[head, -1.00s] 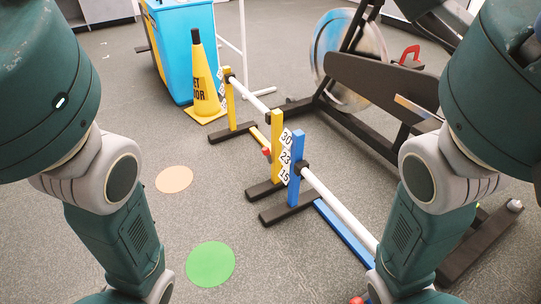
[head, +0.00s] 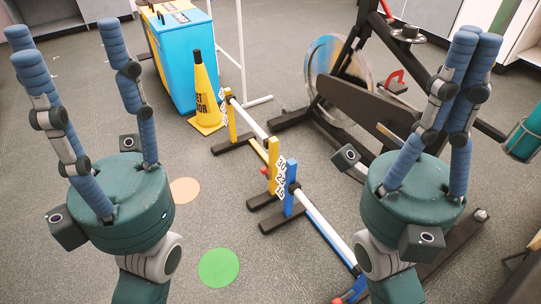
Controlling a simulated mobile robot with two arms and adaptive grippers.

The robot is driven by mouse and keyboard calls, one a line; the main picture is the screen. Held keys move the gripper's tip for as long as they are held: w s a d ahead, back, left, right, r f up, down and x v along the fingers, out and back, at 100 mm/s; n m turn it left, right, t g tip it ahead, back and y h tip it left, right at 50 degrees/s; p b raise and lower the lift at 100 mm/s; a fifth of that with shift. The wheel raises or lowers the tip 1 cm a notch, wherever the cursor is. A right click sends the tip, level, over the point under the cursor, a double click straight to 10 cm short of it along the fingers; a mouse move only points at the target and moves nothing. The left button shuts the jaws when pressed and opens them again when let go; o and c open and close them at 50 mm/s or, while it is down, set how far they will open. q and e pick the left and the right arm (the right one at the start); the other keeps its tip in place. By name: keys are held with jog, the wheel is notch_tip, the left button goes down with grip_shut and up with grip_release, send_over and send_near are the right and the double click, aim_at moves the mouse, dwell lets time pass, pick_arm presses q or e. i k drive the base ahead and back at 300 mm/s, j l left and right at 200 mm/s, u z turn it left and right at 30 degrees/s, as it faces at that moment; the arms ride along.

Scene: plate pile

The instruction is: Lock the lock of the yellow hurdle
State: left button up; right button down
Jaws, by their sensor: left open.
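The yellow hurdle stands on the floor in the middle of the head view, with a near yellow post (head: 273,162), a far yellow post (head: 231,120) and a white crossbar (head: 250,122). A small red part (head: 264,171), possibly its lock, shows low beside the near post; its state is too small to tell. My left gripper (head: 66,36) points up at the left, fingers spread, open and empty, well apart from the hurdle. My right gripper (head: 477,42) points up at the right, also away from it. Its fingers overlap in the picture, so its opening is unclear.
A blue hurdle (head: 291,180) stands right beside the yellow one. A yellow floor cone (head: 204,95) and blue bin (head: 183,55) stand behind. A dark exercise bike (head: 365,95) occupies the right. The floor around the green disc (head: 218,267) and orange disc (head: 184,190) is clear.

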aim_at(264, 170)
jog(key=i+j, duration=0.15)
jog(key=j, duration=0.25)
jog(key=i+j+z, duration=0.1)
jog(key=j, duration=0.35)
jog(key=i+j, duration=0.15)
jog(key=j, duration=0.25)
jog(key=i+j+z, duration=0.15)
jog(key=j, duration=0.3)
jog(key=i+j, duration=0.1)
jog(key=j, duration=0.35)
jog(key=i+j+z, duration=0.1)
jog(key=j, duration=0.3)
